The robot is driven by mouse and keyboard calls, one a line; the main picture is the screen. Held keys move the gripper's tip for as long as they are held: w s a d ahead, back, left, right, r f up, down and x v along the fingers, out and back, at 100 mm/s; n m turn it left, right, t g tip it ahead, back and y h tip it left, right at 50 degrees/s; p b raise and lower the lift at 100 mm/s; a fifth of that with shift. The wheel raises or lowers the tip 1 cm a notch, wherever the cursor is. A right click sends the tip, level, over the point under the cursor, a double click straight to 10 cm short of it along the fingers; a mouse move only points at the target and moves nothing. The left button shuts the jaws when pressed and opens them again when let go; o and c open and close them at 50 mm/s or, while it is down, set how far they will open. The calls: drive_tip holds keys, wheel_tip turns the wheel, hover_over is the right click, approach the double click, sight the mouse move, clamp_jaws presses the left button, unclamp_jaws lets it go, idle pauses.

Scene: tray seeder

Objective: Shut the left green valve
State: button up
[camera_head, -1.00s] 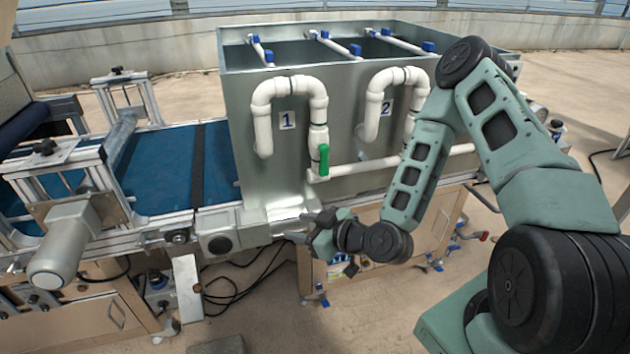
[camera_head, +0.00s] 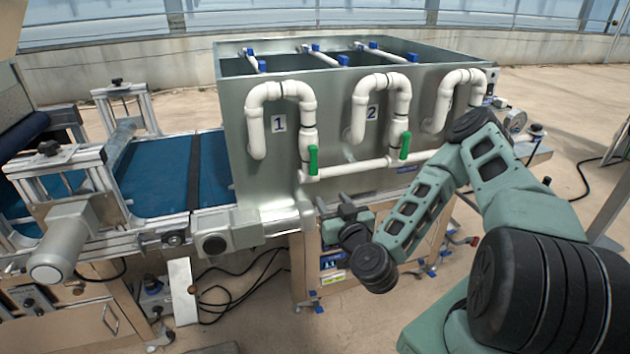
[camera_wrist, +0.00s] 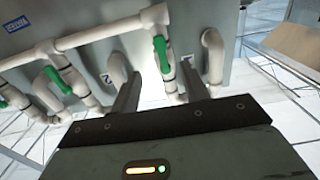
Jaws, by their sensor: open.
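The left green valve (camera_head: 313,160) has an upright handle along the vertical white pipe beside label 1, on the tank front. My gripper (camera_head: 333,203) is open and empty, below and slightly right of this valve, apart from it. The wrist view looks upside down; there the left valve (camera_wrist: 162,55) shows just beyond the gap between the fingers of my gripper (camera_wrist: 158,88). A second green valve (camera_head: 404,146) stands to the right by label 2, and shows left of the fingers in the wrist view (camera_wrist: 57,80).
A horizontal white pipe (camera_head: 350,168) runs along the tank's (camera_head: 240,175) lower front, near my gripper. A conveyor with a blue belt (camera_head: 155,180) lies to the left. Open floor lies in front.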

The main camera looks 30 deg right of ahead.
sight(314, 171)
drive_tip(key=p+x, duration=0.1)
drive_tip(key=x, duration=1.3)
drive_tip(key=shift+s+r, duration=0.1)
drive_tip(key=shift+r, duration=0.05)
drive_tip(key=shift+c, duration=0.4)
clamp_jaws()
